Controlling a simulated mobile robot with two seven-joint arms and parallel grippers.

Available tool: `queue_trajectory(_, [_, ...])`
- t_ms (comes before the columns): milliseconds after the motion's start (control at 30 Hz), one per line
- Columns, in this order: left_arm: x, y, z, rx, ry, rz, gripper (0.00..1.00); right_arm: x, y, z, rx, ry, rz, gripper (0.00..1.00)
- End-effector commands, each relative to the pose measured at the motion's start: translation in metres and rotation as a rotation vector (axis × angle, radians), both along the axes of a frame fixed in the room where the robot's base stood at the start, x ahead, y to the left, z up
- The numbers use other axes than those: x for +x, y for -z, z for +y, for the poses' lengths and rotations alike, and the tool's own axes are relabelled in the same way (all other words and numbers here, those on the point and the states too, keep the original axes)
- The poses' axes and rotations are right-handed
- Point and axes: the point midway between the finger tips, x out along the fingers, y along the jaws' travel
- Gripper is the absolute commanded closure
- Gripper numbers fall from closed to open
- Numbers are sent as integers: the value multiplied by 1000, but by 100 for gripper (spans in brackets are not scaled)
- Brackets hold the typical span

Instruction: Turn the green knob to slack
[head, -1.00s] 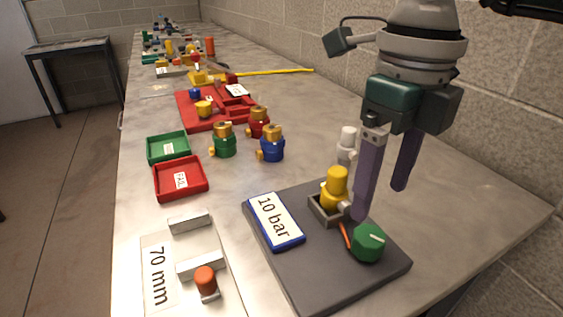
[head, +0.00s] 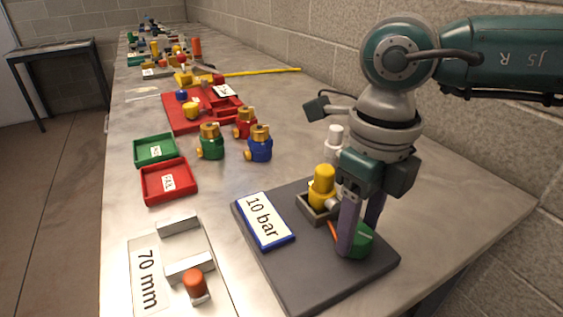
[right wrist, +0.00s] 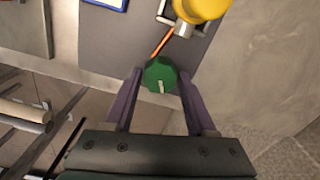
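The green knob (head: 363,240) sits on the dark grey plate (head: 290,278), partly hidden by my gripper in the head view. The right wrist view shows the knob (right wrist: 160,74) with a white mark on its side nearest my gripper. An orange strip (right wrist: 162,42) lies on the opposite side, towards the yellow fitting (right wrist: 203,8). My right gripper (head: 362,232) is open, pointing down with its purple fingers on either side of the knob. In the right wrist view the fingers (right wrist: 160,92) show small gaps to the knob. My left gripper is not in view.
The yellow fitting (head: 322,186) stands in a grey holder close behind the knob. A "10 bar" sign (head: 264,220) lies on the plate's left. A white-capped post (head: 335,138) stands behind. Red tray (head: 190,198) and green tray (head: 139,154) are further left. Table right is clear.

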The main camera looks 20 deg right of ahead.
Motion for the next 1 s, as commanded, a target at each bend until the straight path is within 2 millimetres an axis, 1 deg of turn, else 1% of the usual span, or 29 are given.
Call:
queue_trajectory(33, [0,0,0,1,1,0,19,0,0,0,0,0,0,51])
queue_trajectory(67, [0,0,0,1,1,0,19,0,0,0,0,0,0,54])
queue_trajectory(467, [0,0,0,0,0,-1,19,0,0,0,0,0,0,99])
queue_trajectory(767, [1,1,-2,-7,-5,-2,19,0,0,0,0,-22,-1,100])
queue_trajectory(1000, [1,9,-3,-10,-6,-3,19,0,1,0,-1,-133,0,100])
